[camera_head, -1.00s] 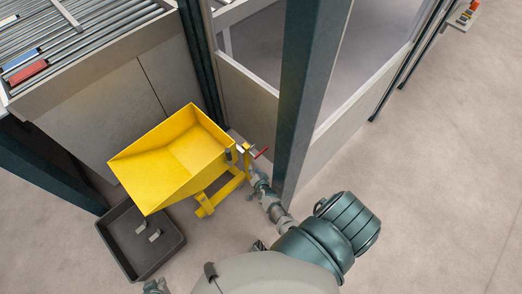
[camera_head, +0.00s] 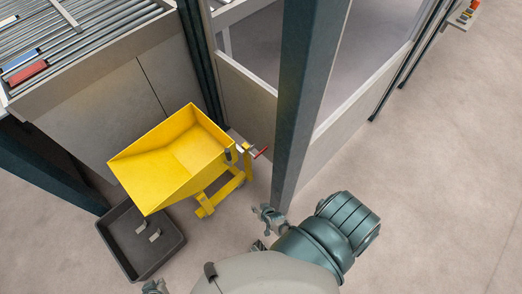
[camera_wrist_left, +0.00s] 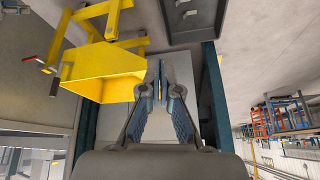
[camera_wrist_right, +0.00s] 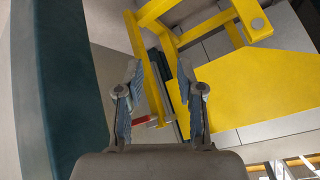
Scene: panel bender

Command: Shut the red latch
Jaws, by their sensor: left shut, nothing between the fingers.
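The red latch (camera_head: 260,153) is a small red handle on the right side of the yellow tipping hopper (camera_head: 170,158), by a grey bracket. It sticks out toward the dark post. In the right wrist view the red latch (camera_wrist_right: 141,120) shows partly behind a finger, beyond the gripper. It also shows in the left wrist view (camera_wrist_left: 28,58). My right gripper (camera_head: 262,211) is open and empty, below the latch in the head view and apart from it. My left gripper (camera_head: 154,287) is shut and empty at the bottom edge, away from the latch.
A dark post (camera_head: 305,100) rises close to the right of the latch. A black bin (camera_head: 140,240) with small grey pieces stands on the floor below the hopper. A roller conveyor (camera_head: 70,45) is at the upper left. Open floor (camera_head: 440,180) lies to the right.

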